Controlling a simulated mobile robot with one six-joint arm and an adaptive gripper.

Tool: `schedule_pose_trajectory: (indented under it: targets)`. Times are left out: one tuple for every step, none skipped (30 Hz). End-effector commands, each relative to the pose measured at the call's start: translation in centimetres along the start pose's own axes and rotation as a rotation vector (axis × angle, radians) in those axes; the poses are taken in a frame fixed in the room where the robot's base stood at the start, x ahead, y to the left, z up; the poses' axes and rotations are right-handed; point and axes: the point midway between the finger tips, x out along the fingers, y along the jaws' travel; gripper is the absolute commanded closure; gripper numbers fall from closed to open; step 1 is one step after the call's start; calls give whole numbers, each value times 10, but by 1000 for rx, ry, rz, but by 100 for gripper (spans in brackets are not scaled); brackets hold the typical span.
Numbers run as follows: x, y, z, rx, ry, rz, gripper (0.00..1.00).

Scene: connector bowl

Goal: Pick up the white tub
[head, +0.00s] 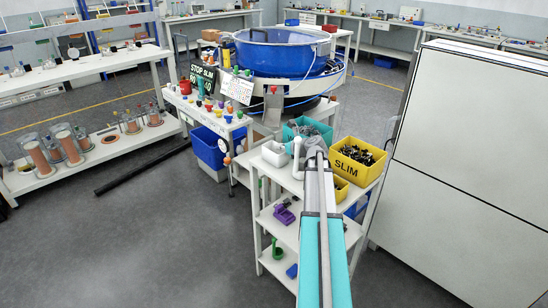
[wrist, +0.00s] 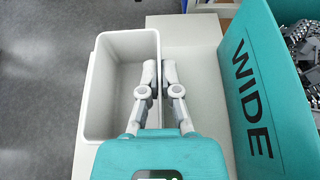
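The white tub (wrist: 104,72) is an empty, open rectangular box at the left in the wrist view. In the head view the white tub (head: 273,154) shows small at the front left of the shelf unit's top, partly behind my arm. My gripper (wrist: 159,67) is at the tub's right wall, one finger inside and one outside. The fingers are close together with the wall pinched between them. I cannot tell whether the tub's base is clear of the surface.
A teal bin marked WIDE (wrist: 252,85), filled with grey parts, stands close to the right of my gripper. A yellow SLIM bin (head: 357,160) with dark parts stands on the same shelf unit. Left of the tub is open floor (wrist: 40,80). A large white cabinet (head: 470,150) stands at the right.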

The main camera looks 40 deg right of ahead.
Motion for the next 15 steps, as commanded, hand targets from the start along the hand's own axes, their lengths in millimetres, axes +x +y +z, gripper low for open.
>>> schedule_pose_trajectory:
  targets:
    - [0,0,0,0,0,0,100]
    - [0,0,0,0,0,0,100]
    - [0,0,0,0,0,0,100]
    - [0,0,0,0,0,0,100]
    - [0,0,0,0,0,0,100]
    - [0,0,0,0,0,0,100]
    - [0,0,1,0,0,0,100]
    - [-1,0,1,0,0,0,100]
    - [-1,0,2,0,0,-1,100]
    - [-1,0,2,0,0,-1,100]
    - [-2,0,3,0,0,-1,100]
    - [-2,0,4,0,0,-1,100]
    - [-3,0,6,0,0,-1,100]
    - [-3,0,7,0,0,-1,100]
    - [-4,-1,9,0,0,-1,100]
